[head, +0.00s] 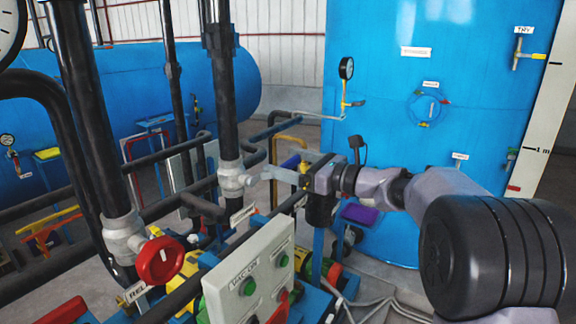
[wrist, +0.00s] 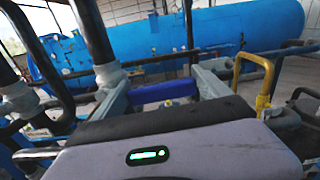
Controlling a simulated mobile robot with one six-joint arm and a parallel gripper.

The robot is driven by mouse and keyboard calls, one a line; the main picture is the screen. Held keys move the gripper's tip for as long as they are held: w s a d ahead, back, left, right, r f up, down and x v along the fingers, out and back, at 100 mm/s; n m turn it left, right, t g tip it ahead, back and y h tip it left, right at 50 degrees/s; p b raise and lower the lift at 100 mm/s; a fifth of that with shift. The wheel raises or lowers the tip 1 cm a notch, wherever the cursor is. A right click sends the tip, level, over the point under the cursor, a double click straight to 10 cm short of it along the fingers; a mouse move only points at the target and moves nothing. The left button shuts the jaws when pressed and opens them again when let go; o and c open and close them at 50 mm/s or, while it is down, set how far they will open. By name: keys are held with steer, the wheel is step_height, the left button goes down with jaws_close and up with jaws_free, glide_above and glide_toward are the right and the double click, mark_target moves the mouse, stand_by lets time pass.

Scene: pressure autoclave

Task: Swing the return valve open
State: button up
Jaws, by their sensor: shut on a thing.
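The return valve is a grey valve body (head: 232,180) on a black vertical pipe in the head view, with a small white label below it whose text is too small to read. A blue lever grip (head: 291,160) lies to its right. My gripper (head: 297,172) reaches in from the right at this grip. In the wrist view the blue grip (wrist: 160,94) spans between the two grey fingers of my gripper (wrist: 166,92), which is shut on it. Part of the lever is hidden behind my gripper in the head view.
A red handwheel (head: 160,261) on another pipe stands at the left. A white button panel (head: 250,280) with green buttons stands in front, below my gripper. A large blue tank (head: 430,110) stands behind my arm. Black pipes crowd the left side.

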mark_target(284, 164)
steer(key=shift+s+a+r+n+b, duration=0.1)
steer(key=shift+s+r+n+b, duration=0.1)
steer(key=shift+r+n+b, duration=0.75)
steer(key=n, duration=0.1)
steer(key=r+n+b, duration=0.1)
steer(key=s+n, duration=0.1)
steer(key=shift+a+r, duration=0.3)
steer(key=shift+r, duration=0.1)
steer(key=s+r+n+b, duration=0.1)
steer(key=a+r+n+b, duration=0.1)
steer(key=n+b, duration=0.1)
steer(key=shift+s+a+r+n, duration=0.1)
steer(key=shift+s+r+n, duration=0.05)
steer(key=shift+s+n, duration=0.15)
steer(key=n+b, duration=0.1)
steer(key=s+a+r+n+b, duration=0.1)
steer(key=s+n+b, duration=0.1)
steer(key=b, duration=0.1)
steer(key=shift+s+a+r+n, duration=0.2)
steer(key=shift+a+r+n, duration=0.05)
steer(key=shift+r, duration=0.05)
steer(key=s+a+n+b, duration=0.1)
steer(key=n+b, duration=0.1)
steer(key=s+n+b, duration=0.1)
steer(key=b, duration=0.1)
steer(key=s+a+r+n+b, duration=0.1)
steer(key=s+n+b, duration=0.1)
steer(key=shift+a+n, duration=0.3)
steer(key=shift+a, duration=0.05)
